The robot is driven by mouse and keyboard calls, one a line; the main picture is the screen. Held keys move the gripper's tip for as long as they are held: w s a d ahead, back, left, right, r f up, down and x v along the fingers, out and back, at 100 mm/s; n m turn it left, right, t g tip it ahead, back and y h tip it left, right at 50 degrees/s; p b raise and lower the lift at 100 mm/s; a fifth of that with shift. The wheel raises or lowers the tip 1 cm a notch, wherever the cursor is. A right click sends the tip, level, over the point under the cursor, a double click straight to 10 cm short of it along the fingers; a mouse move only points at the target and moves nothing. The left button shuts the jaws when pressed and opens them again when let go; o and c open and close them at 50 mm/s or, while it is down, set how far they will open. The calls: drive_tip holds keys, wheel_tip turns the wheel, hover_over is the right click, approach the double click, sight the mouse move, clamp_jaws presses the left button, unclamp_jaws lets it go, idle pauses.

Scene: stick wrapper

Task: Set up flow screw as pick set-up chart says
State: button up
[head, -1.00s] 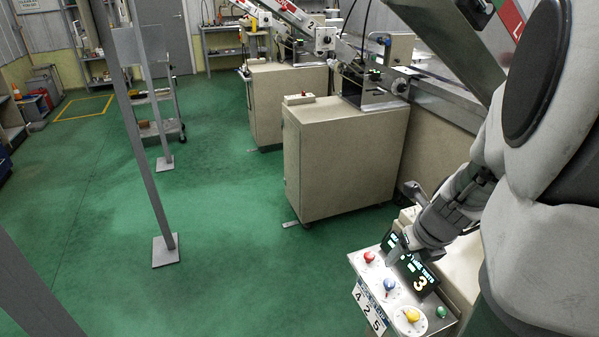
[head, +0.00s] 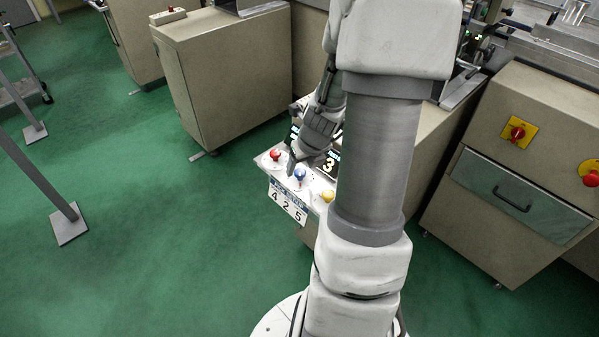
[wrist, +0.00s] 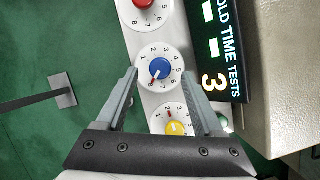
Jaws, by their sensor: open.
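The control panel (head: 264,160) has a red knob (head: 275,155), a blue knob (head: 299,174) and a yellow knob (head: 327,195) in a row. A white card (head: 287,200) on its front edge reads 4 2 5; its heading is too small to read. In the wrist view, the blue knob (wrist: 160,68) sits on a white numbered dial, its red pointer aimed down and slightly left. My gripper (wrist: 160,72) is open, with one finger on each side of the blue knob and gaps visible. The yellow knob (wrist: 176,128) lies between the fingers, nearer the palm.
A dark display (wrist: 217,48) beside the knobs shows "OLD TIME TESTS" and a 3. Beige cabinets (head: 220,70) stand behind the panel, and a drawer cabinet (head: 510,170) stands at right. A grey post (head: 40,185) rises at left. Green floor (head: 170,250) is clear.

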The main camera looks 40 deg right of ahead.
sight(300, 175)
drive_tip(key=shift+x, duration=1.15)
clamp_jaws()
